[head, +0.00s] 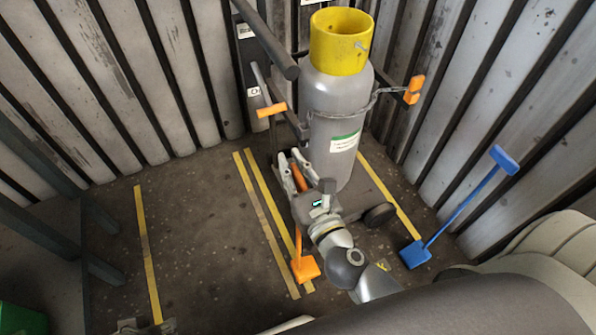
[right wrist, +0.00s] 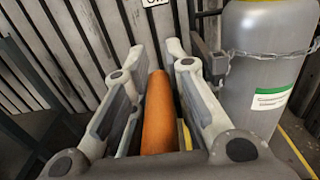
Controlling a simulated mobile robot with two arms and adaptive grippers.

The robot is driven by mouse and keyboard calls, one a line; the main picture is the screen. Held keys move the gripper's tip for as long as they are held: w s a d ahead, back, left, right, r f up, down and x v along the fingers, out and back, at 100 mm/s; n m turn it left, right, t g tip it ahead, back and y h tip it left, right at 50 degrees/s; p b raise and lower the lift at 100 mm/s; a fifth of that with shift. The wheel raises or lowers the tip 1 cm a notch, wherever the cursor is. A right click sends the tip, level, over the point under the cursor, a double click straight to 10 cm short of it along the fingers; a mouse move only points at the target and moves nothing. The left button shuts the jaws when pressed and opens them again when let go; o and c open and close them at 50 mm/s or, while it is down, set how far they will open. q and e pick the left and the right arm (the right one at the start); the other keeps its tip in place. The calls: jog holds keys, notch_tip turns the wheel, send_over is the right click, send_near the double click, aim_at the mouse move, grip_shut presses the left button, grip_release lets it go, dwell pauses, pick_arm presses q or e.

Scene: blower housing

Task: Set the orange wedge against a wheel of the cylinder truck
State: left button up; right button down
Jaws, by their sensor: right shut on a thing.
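My right gripper (head: 298,160) is shut on an orange handle (head: 299,178) in front of the cylinder truck. The right wrist view shows the orange handle (right wrist: 158,112) between its two fingers. An orange wedge (head: 305,268) shows below, in line with this handle; my gripper hides part of the length between. I cannot tell whether the wedge touches the floor. The cylinder truck carries a grey cylinder (head: 335,120) with a yellow collar. One dark wheel (head: 380,215) shows to the right of my wrist, apart from the wedge. Grey parts at the bottom left (head: 147,326) may be my left gripper, mostly cut off.
A blue long-handled tool (head: 460,205) leans at the right wall. Orange pieces (head: 271,109) (head: 414,90) sit either side of the cylinder, with a chain across it. Yellow floor lines (head: 147,255) mark the floor. The floor at left is mostly clear; a dark frame (head: 85,235) stands beside it.

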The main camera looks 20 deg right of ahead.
jog(key=w+f, duration=0.1)
jog(key=w, duration=0.6)
jog(key=shift+f, duration=0.3)
jog(key=shift+d+f+b, duration=0.25)
jog(key=shift+d+f, duration=0.1)
jog(key=shift+d, duration=0.45)
jog(key=shift+d+f+b, duration=0.2)
jog(key=shift+d+f, duration=0.15)
jog(key=shift+d, duration=0.4)
jog(key=c, duration=1.3)
grip_release()
jog(key=shift+c, duration=0.2)
